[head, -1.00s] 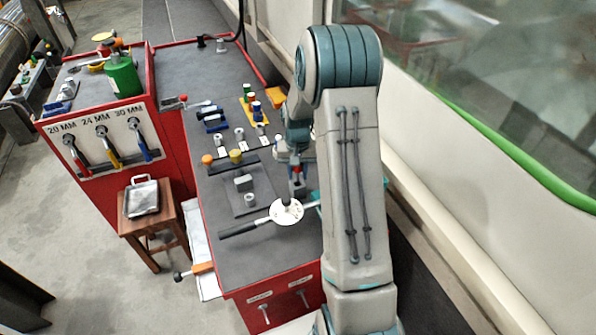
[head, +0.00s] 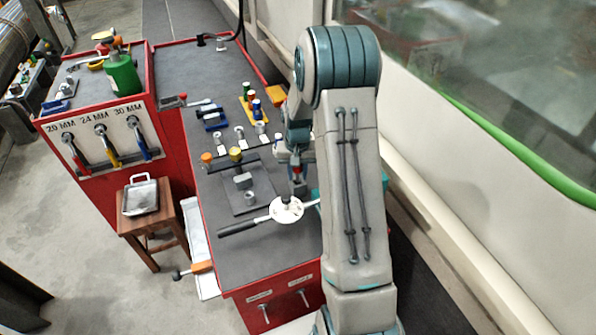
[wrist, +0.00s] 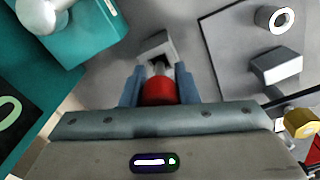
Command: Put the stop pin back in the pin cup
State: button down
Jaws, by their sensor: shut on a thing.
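My gripper (wrist: 158,88) is shut on a red-headed pin, the stop pin (wrist: 158,92), which sits between the two blue fingers. A short pale metal part of the pin shows beyond the red head. Just beyond it is a small grey block with a dark square opening, which looks like the pin cup (wrist: 154,46). The pin's tip overlaps the near edge of this opening in the wrist view; I cannot tell whether it is inside. In the head view my gripper (head: 298,186) points down over the red bench, just behind a white disc, and the cup is hidden.
The white disc (head: 286,210) with a black handle lies close in front of my gripper. A teal box (wrist: 90,38) stands to the left in the wrist view. A grey block (wrist: 275,68), a ring (wrist: 274,18) and a yellow knob (wrist: 300,123) lie to the right.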

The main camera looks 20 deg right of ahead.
jog(key=shift+f+b, duration=0.55)
jog(key=shift+f, duration=0.25)
jog(key=c, duration=1)
grip_release()
jog(key=shift+c, duration=0.2)
notch_tip(320, 180, up, 14)
jog(key=shift+f+b, duration=0.25)
jog(key=shift+b, duration=0.05)
jog(key=shift+r, duration=0.25)
jog(key=shift+a, duration=0.1)
